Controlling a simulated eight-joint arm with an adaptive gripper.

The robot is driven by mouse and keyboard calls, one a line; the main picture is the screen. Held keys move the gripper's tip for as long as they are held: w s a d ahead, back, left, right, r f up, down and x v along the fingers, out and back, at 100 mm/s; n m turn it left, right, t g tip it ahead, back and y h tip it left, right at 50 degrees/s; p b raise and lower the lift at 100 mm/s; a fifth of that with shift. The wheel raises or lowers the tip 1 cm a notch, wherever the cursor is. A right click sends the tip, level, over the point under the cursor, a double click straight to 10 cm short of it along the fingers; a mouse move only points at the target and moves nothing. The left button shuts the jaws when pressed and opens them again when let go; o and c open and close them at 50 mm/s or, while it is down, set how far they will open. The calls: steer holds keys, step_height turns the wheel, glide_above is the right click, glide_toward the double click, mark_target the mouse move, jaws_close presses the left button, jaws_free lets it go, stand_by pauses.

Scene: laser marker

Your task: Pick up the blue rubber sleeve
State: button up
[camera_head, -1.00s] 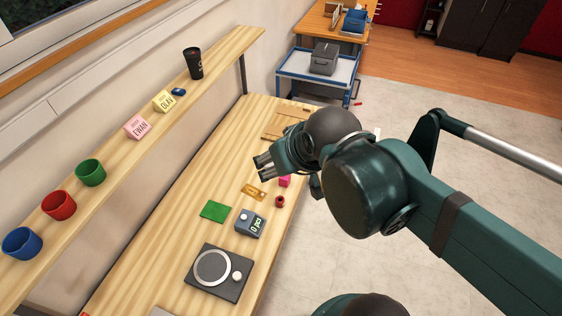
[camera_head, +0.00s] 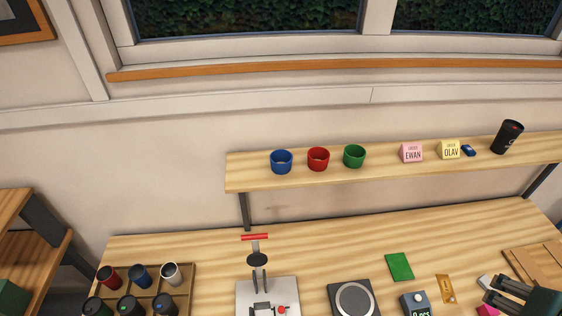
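A blue ring-shaped sleeve (camera_head: 281,163) stands upright on the wall shelf, at the left end of a row. A red sleeve (camera_head: 318,160) and a green sleeve (camera_head: 354,157) stand to its right, apart from it. My gripper (camera_head: 494,292) shows at the lower right corner, over the bench and partly cut off by the frame. It is far to the right of the blue sleeve and lower. The gap between its fingers is not clear, so I cannot tell whether it is open.
The wooden shelf (camera_head: 240,183) also holds pink and yellow name blocks and a black cup (camera_head: 507,137). The bench (camera_head: 205,252) below bears a compartment tray (camera_head: 187,268) of cups, a press (camera_head: 257,260), a round-dialled device (camera_head: 354,300) and a green sheet (camera_head: 400,266).

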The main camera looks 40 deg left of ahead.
steer(key=shift+o, duration=0.7)
steer(key=shift+a+r, duration=0.1)
steer(key=w+a+r+n+g+y, duration=0.1)
steer(key=w+a+r+n, duration=0.25)
steer(key=a, duration=0.65)
steer(key=w+a+r+n+g, duration=0.2)
steer(key=w+a, duration=0.3)
steer(key=a, duration=0.5)
steer(key=w+a+r+n+g+y, duration=0.1)
steer(key=w+a+r+n, duration=0.3)
steer(key=a, duration=0.6)
steer(key=s+a+f+n+g, duration=0.1)
steer(key=a+f+n, duration=0.1)
steer(key=a, duration=0.9)
steer(key=s+a+f+n+g+b, duration=0.1)
steer(key=s+a+f+n, duration=0.1)
steer(key=a, duration=1)
steer(key=s+a+f+n+g, duration=0.1)
steer(key=a+f+n, duration=0.1)
steer(key=a, duration=1)
steer(key=shift+s+a+f+h+b, duration=0.15)
steer(key=shift+s+f+h+b, duration=0.15)
steer(key=shift+s, duration=0.1)
steer(key=shift+a+f, duration=0.15)
steer(key=shift+f, duration=1.1)
